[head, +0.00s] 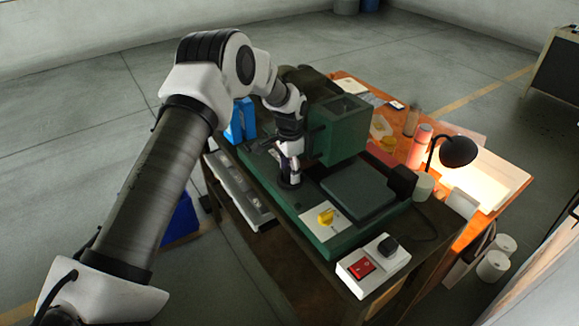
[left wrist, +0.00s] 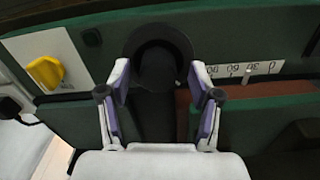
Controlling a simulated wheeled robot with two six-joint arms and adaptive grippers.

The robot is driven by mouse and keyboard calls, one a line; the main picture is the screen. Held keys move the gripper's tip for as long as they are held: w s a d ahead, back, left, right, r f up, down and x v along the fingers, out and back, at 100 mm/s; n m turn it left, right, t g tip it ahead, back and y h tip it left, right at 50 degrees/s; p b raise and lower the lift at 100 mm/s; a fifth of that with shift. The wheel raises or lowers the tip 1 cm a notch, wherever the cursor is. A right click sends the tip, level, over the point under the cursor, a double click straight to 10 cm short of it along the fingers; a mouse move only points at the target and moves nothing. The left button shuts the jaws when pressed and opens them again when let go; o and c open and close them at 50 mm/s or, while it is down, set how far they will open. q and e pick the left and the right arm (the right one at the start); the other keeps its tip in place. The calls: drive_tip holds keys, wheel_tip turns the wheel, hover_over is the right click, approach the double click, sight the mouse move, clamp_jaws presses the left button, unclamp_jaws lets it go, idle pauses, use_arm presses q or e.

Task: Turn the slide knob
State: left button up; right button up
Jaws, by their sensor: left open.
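The dark round knob (left wrist: 158,58), which I take to be the slide knob, is at the top middle of the left wrist view. In the head view a dark round part (head: 290,183) shows at the green machine's near side, just below my left gripper (head: 292,165). In the left wrist view my left gripper (left wrist: 160,78) is open, its fingertips to either side of the knob with gaps visible. I cannot tell whether the pads touch it. A numbered scale (left wrist: 245,70) with a small pale pointer lies right of the knob. My right gripper is not in view.
A yellow knob (head: 325,217) sits on a white plate; it also shows in the left wrist view (left wrist: 45,72). A box with a red switch (head: 361,267) stands at the near corner. The green head block (head: 340,130) rises beside my gripper. A lamp (head: 457,151) stands right.

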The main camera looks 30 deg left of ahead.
use_arm(q)
drive_tip(key=shift+d+f, duration=0.25)
drive_tip(key=shift+f, duration=0.05)
drive_tip(key=shift+a, duration=0.2)
drive_tip(key=c, duration=1.1)
drive_tip(key=shift+d, duration=0.1)
drive_tip(key=shift+c, duration=0.2)
drive_tip(key=shift+m, duration=0.3)
